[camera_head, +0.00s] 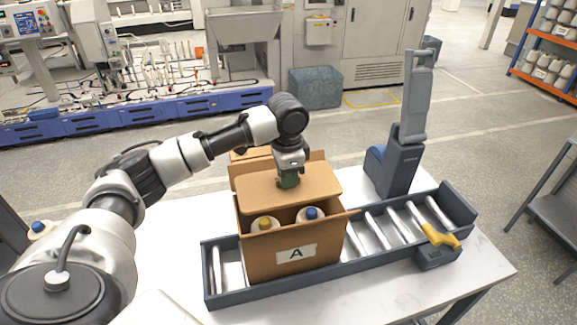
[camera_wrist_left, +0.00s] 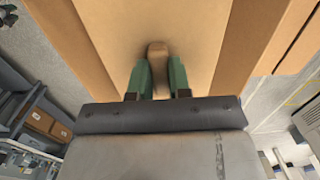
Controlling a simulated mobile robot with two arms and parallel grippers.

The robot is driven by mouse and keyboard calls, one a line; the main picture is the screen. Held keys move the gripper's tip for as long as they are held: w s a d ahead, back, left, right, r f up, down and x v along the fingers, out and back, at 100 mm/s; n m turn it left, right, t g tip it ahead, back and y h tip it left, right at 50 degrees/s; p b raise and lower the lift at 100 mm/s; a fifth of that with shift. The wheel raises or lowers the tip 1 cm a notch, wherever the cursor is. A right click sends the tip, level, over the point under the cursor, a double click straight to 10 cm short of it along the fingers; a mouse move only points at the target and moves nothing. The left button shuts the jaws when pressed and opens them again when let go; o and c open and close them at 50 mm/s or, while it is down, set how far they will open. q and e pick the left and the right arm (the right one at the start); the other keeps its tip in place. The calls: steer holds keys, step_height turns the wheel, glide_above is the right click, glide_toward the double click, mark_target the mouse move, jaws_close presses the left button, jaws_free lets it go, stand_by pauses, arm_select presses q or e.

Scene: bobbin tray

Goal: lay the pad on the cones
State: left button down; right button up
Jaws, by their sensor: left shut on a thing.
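The pad (camera_head: 318,180) is a flat brown cardboard sheet with rounded corners and a small raised grip (camera_wrist_left: 157,55) at its middle. My left gripper (camera_head: 289,182) is shut on this grip, with green fingers on both sides of it. The pad lies over the rear part of the open carton (camera_head: 292,257) marked A, near rim height. I cannot tell whether it touches anything below. Two white cones show in the carton's front: one with a yellow top (camera_head: 265,224) and one with a blue top (camera_head: 311,213). The pad hides the carton's rear. My right gripper is not in view.
The carton stands on a roller conveyor (camera_head: 352,283) with dark side rails. A yellow-handled tool (camera_head: 440,237) sits at its right. A tall grey-blue device (camera_head: 397,162) stands behind the conveyor. The white table (camera_head: 400,300) is clear in front. Another blue-topped cone (camera_head: 38,231) is at far left.

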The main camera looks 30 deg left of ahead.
arm_select(q)
steer(key=f, duration=0.3)
steer(key=shift+w, duration=0.4)
steer(key=shift+f, duration=0.45)
steer(key=shift+s+f, duration=0.1)
steer(key=shift+f, duration=0.25)
steer(key=shift+s+f, duration=0.1)
steer(key=shift+f, duration=0.4)
steer(key=shift+f+b, duration=0.65)
steer(key=shift+f, duration=1.6)
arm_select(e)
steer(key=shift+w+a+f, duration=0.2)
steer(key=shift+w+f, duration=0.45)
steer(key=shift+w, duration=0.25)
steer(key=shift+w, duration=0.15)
arm_select(q)
steer(key=c, duration=1)
jaws_free()
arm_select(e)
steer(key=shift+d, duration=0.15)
